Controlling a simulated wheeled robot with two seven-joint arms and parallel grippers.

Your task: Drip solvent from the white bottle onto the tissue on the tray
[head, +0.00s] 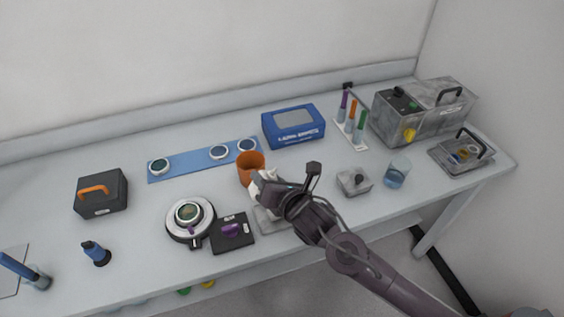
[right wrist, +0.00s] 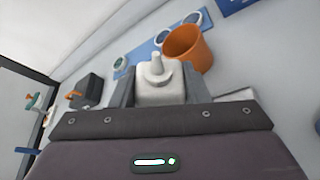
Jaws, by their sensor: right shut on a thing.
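My right gripper (head: 265,190) is shut on the white bottle (right wrist: 157,85), whose narrow nozzle shows between the two fingers in the right wrist view. In the head view the bottle is a small white patch (head: 258,184), largely covered by the gripper. The gripper is over a flat grey tray (head: 268,222) near the front of the bench, and the wrist hides most of that tray. I cannot make out the tissue, nor how far the bottle is tilted. My left gripper is not in view.
An orange cup (head: 251,168) stands just behind the gripper. A black plate with a purple knob (head: 230,232) and a round optical stand (head: 190,216) are to the left. A grey block (head: 354,181) and a glass beaker (head: 397,172) are to the right.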

